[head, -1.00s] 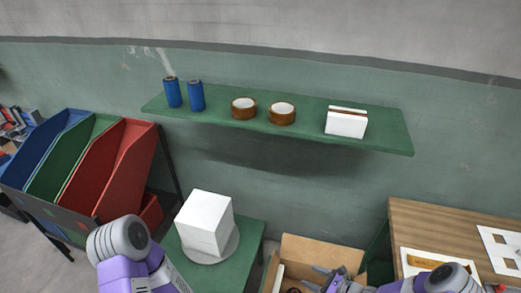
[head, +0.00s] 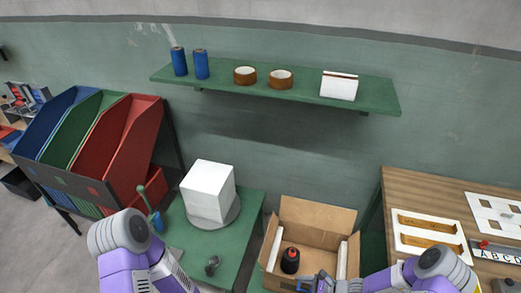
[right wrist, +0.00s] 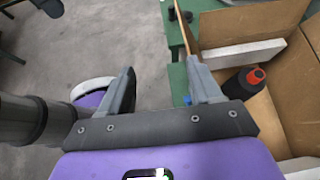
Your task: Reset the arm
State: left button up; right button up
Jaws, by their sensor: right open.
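My right arm (head: 425,270) comes in from the lower right of the head view. Its gripper (head: 316,284) is partly cut off by the bottom edge, at the near side of an open cardboard box (head: 318,215). In the right wrist view the two fingers of the right gripper (right wrist: 160,78) stand apart with nothing between them. The box wall (right wrist: 225,25) is just right of the fingers. My left arm (head: 125,245) shows at the lower left of the head view; its gripper is not visible.
A black bottle with a red cap (head: 290,261) stands in the box. A white cube (head: 208,190) sits on a round base on the green table (head: 250,205). Coloured bins (head: 115,140) stand left, a wooden table (head: 395,190) right, and a wall shelf (head: 300,90) behind.

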jog(key=s+a+f+n+g+h+b, duration=0.1)
jog(key=s+a+f+n+h+b, duration=0.1)
jog(key=s+f+n+b, duration=0.4)
jog(key=s+a+f+n+g+h+b, duration=0.2)
jog(key=s+f+n+h+b, duration=0.2)
jog(key=f+n+b, duration=0.7)
jog(key=shift+s+f+n+h, duration=0.45)
jog(key=shift+s+n, duration=0.45)
jog(key=shift+s, duration=0.15)
